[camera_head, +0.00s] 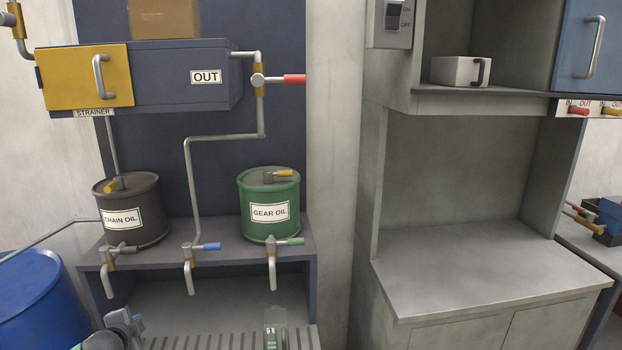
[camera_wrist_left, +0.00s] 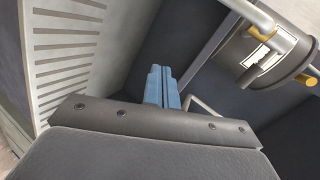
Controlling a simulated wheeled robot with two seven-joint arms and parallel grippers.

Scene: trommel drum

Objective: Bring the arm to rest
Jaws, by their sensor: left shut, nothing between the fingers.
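My left gripper (camera_head: 137,320) shows at the bottom left of the head view, low in front of the oil shelf, with most of its arm cut off by the frame. In the left wrist view its two blue fingers (camera_wrist_left: 162,88) lie together, shut and empty. It is apart from the dark chain oil drum (camera_head: 133,212), which also shows at the upper right of the left wrist view (camera_wrist_left: 266,55). My right gripper is in neither view.
A slotted grate (camera_head: 205,342) lies below the shelf (camera_head: 215,250), with a greenish item (camera_head: 275,325) at its right. Several taps, one of them blue-handled (camera_head: 207,246), hang over it. A blue barrel (camera_head: 40,300) stands left. The grey counter (camera_head: 470,265) is clear.

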